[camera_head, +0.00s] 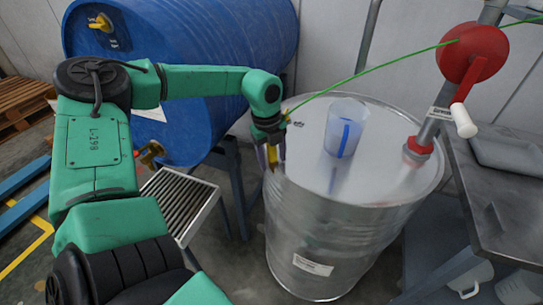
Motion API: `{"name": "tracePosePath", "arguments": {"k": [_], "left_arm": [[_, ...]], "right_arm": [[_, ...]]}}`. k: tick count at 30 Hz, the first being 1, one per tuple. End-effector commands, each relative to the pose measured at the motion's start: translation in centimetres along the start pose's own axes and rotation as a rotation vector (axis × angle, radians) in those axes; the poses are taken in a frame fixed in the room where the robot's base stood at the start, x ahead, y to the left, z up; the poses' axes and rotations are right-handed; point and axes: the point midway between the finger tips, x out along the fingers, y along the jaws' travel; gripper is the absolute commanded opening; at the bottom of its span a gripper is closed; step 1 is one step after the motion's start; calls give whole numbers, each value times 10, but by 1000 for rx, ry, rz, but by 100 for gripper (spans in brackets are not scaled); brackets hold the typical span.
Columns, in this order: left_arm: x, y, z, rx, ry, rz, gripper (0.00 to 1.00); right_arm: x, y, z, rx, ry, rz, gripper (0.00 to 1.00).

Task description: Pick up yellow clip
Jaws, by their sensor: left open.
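A yellow clip (272,157) shows as a small yellow piece at the left rim of the steel drum (315,205). My left gripper (269,158) points down at that rim, with its fingers open around or right beside the clip. The fingers hide most of the clip, and I cannot tell whether they touch it. A green cable (380,67) runs from the red reel (473,53) down to the left and ends beside my left gripper. My right gripper is not in view.
A grey pipe (432,122) rises from the lid's right side. A blue barrel (185,60) lies behind my left arm. A grey table (505,195) is at the right.

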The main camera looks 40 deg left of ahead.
Motion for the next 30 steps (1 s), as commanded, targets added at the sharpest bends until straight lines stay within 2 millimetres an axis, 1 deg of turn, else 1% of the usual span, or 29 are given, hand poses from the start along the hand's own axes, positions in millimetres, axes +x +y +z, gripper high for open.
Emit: {"name": "tracePosePath", "arguments": {"k": [2, 3, 5, 6, 7, 8, 17, 20, 22, 26, 29, 30], "left_arm": [[0, 0, 0, 0, 0, -1, 65], [0, 0, 0, 0, 0, -1, 57], [0, 0, 0, 0, 0, -1, 34], [0, 0, 0, 0, 0, 0, 19], [0, 0, 0, 0, 0, 0, 8], [0, 0, 0, 0, 0, 0, 0], [-1, 0, 0, 0, -1, -1, 0], [-6, -2, 1, 0, -2, -3, 0], [-13, -3, 1, 0, -3, -4, 0], [-38, -6, 1, 0, -5, -8, 0], [-67, -10, 1, 1, -7, -10, 0], [-82, -11, 1, 0, -8, -9, 0]], "right_arm": [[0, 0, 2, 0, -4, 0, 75], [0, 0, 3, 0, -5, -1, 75], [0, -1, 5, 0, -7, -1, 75], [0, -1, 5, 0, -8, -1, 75], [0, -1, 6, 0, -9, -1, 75], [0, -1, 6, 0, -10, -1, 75], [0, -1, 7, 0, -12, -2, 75], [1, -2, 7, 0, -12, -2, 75], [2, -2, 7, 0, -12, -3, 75], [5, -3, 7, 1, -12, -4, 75], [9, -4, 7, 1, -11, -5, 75], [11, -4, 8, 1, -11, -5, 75]]}}
